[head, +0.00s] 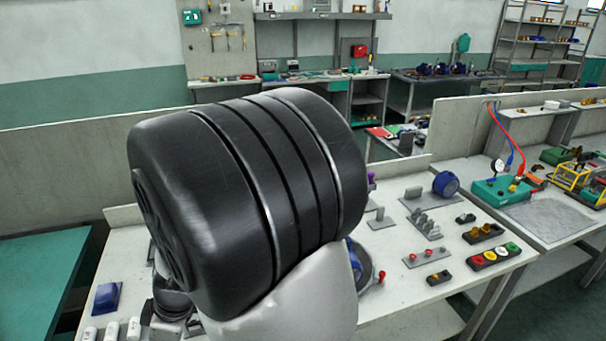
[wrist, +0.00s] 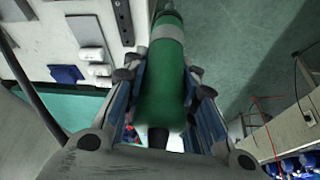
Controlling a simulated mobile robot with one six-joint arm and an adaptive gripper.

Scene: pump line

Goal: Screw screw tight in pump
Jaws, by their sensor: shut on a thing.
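My gripper (wrist: 160,80) is shut on a green tool (wrist: 165,88) in the wrist view. The tool has a rounded green body with a light grey band, and one finger lies along each side of it. It looks like a powered screwdriver, but its working tip cannot be made out. In the head view my black arm joint hides most of the near bench. A blue part with a red knob (head: 381,276) shows behind the arm at its right; it may be the pump, mostly hidden. I cannot make out the screw.
Right of my arm the white bench (head: 430,215) holds a blue round housing (head: 446,184), grey brackets and a strip of coloured buttons (head: 494,256). A blue block (head: 107,297) and several white pieces lie at the left. A teal test unit (head: 500,190) stands farther right.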

